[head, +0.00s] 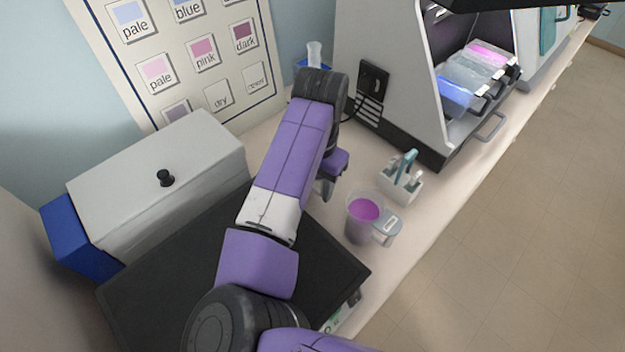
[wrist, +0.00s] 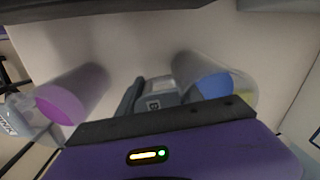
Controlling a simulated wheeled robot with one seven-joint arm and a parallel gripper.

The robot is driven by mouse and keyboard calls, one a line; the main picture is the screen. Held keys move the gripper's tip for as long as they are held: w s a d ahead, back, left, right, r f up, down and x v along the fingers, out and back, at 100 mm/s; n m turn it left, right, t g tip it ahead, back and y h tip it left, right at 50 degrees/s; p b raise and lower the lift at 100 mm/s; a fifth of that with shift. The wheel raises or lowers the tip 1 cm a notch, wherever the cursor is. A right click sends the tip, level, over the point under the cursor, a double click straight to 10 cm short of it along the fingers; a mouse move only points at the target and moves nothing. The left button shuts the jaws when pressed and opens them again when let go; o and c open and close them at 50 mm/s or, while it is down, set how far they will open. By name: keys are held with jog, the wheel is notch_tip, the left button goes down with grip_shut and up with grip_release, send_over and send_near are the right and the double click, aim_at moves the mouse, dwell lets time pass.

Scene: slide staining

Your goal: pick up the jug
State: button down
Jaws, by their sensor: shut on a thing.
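A clear jug with magenta liquid (head: 363,216) stands on the bench right of my forearm, its labelled handle facing right. It also shows at the left of the wrist view (wrist: 68,100). A second clear jug, with blue liquid (wrist: 213,84), is at the right of the wrist view. A grey labelled part (wrist: 158,92), which looks like its handle, sits between my fingers. My gripper (wrist: 150,97) is shut on this part. In the head view my arm mostly hides the gripper and the blue jug. I cannot tell whether the jug is clear of the bench.
A white caddy with a teal handle (head: 402,178) stands behind the magenta jug. A grey stainer (head: 400,120) holding several coloured trays is at the back. A grey box with a black knob (head: 160,195) and a dark flat surface (head: 150,285) are at left. A chart hangs on the wall.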

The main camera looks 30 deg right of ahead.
notch_tip(320, 180, up, 20)
dwell(0.5)
dwell(0.6)
